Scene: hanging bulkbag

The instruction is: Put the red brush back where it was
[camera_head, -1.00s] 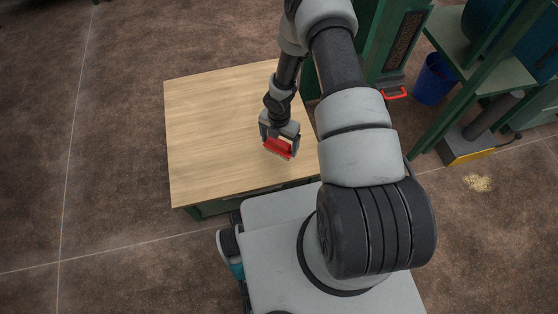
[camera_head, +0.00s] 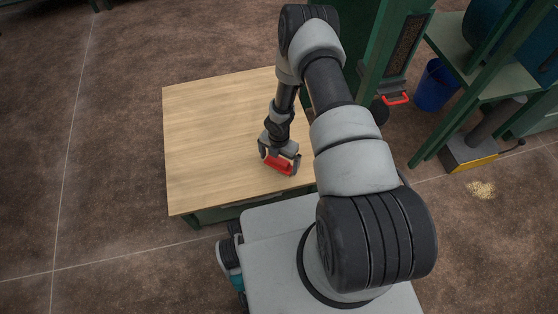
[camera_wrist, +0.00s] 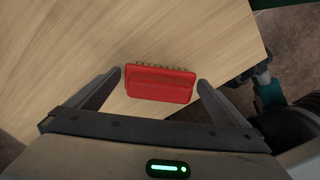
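The red brush (camera_head: 278,167) is between the fingers of my gripper (camera_head: 279,161), near the front right part of the wooden table (camera_head: 205,140). In the wrist view the brush (camera_wrist: 160,86) lies crosswise, its ends close to the two fingertips of my gripper (camera_wrist: 159,79). Pale bristles show along its far edge. The brush has travelled with my gripper, so the fingers appear shut on its ends. I cannot tell whether the brush touches the tabletop below it.
The tabletop around the brush is bare. A green frame with a red handle (camera_head: 397,98) stands behind and right of the table. A blue bucket (camera_head: 436,85), green shelving and a pile of grain (camera_head: 481,189) are farther right. Open floor lies left.

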